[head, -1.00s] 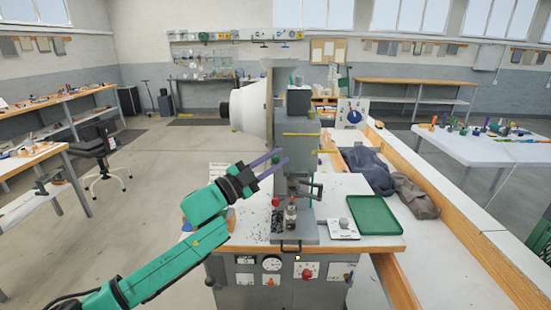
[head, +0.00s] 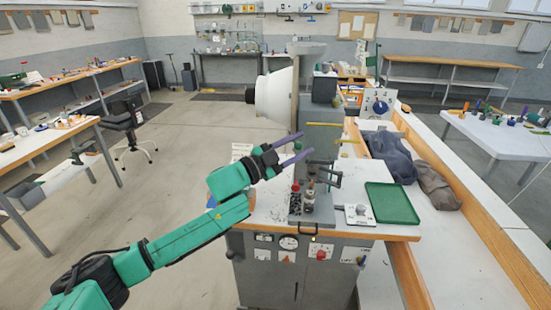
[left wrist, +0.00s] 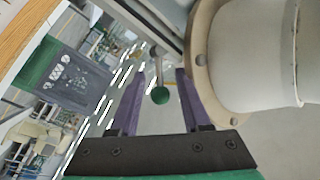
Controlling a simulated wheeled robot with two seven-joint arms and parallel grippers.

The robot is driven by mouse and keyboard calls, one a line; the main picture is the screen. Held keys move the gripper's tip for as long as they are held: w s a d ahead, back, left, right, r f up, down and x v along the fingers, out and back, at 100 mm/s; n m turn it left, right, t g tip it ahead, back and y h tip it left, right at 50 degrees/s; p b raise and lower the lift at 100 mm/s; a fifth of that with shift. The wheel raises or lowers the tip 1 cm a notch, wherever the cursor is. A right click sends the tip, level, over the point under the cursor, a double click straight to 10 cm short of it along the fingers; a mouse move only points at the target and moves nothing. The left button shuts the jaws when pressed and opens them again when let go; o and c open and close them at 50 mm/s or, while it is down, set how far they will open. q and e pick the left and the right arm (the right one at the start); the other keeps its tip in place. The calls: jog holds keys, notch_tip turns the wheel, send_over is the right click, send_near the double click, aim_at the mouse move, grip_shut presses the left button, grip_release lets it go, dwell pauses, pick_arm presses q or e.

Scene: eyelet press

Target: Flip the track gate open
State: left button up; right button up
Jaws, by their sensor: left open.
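The eyelet press (head: 322,125) stands on the bench with a large white rounded bowl (head: 273,95) on its left side. A green ball knob (left wrist: 160,96) on a thin grey rod shows in the left wrist view; it appears to be the gate's handle, though I cannot tell the gate's position. The knob is small in the head view (head: 297,145). My left gripper (head: 303,145) is open beside the press, below the bowl. In the left wrist view its purple fingers (left wrist: 160,74) stand on either side of the knob, with gaps; I see no contact. My right gripper is out of view.
A green tray (head: 392,204) and a small white plate with a knob (head: 359,214) lie right of the press base. Small containers (head: 308,192) stand at the press front. Dark cloths (head: 391,158) lie further right.

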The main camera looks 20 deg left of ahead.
pick_arm(q)
jog(key=f+m+b, duration=0.1)
jog(key=b, duration=0.2)
jog(key=s+f+h+b, duration=0.1)
jog(key=b, duration=0.2)
jog(key=shift+a+m+t, duration=0.2)
jog(key=shift+m+t, duration=0.1)
jog(key=shift+m, duration=0.1)
jog(key=a+b+v, duration=0.1)
jog(key=b+v, duration=0.6)
jog(key=v, duration=0.7)
jog(key=w+a+f+n+y, duration=0.3)
jog(key=a+f+y, duration=0.1)
jog(key=a+f, duration=0.3)
jog(key=w+a+f+n+t+y, duration=0.1)
jog(key=w+a+f+n+y, duration=0.2)
jog(key=a+f, duration=0.4)
jog(key=shift+a+f+n+y+b, duration=0.15)
jog(key=shift+f+n+y+b, duration=0.2)
jog(key=shift+f+n+y, duration=0.55)
jog(key=shift+f, duration=0.15)
